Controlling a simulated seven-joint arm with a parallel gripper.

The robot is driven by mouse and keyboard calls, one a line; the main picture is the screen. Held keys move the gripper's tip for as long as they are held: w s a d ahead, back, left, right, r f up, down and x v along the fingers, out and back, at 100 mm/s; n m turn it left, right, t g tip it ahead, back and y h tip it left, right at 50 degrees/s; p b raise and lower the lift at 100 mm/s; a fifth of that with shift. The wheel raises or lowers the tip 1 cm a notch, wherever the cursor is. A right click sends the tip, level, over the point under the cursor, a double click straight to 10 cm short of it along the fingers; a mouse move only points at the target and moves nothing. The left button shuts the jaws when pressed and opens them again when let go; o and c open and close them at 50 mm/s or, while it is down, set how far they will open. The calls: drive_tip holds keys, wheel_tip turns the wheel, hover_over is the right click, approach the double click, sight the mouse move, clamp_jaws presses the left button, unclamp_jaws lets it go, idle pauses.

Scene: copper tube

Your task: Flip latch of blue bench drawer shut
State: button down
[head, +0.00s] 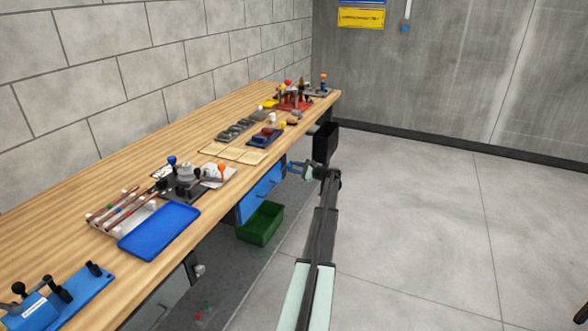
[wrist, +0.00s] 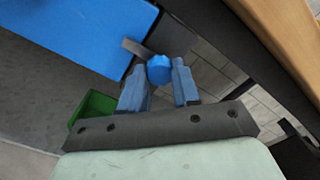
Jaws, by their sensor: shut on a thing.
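The blue drawer (head: 262,190) hangs under the bench's front edge in the head view. Its blue front also fills the upper left of the wrist view (wrist: 75,35). A flat grey latch bar (wrist: 134,47) runs from near the drawer's edge to a blue faceted knob (wrist: 159,70). My gripper (wrist: 159,66) is shut on this knob, with a blue finger on each side of it. In the head view my gripper (head: 297,167) is at the drawer's right end, where the latch is too small to make out.
A green bin (head: 262,224) sits just below the drawer. The wooden bench top (head: 105,190) above holds a blue tray (head: 160,230), tube racks and fixtures. A black box (head: 325,143) hangs beyond my gripper.

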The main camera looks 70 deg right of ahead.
drive_tip(key=shift+s, duration=0.15)
drive_tip(key=c, duration=0.8)
unclamp_jaws()
drive_tip(key=s, duration=1.3)
drive_tip(key=shift+s, duration=0.35)
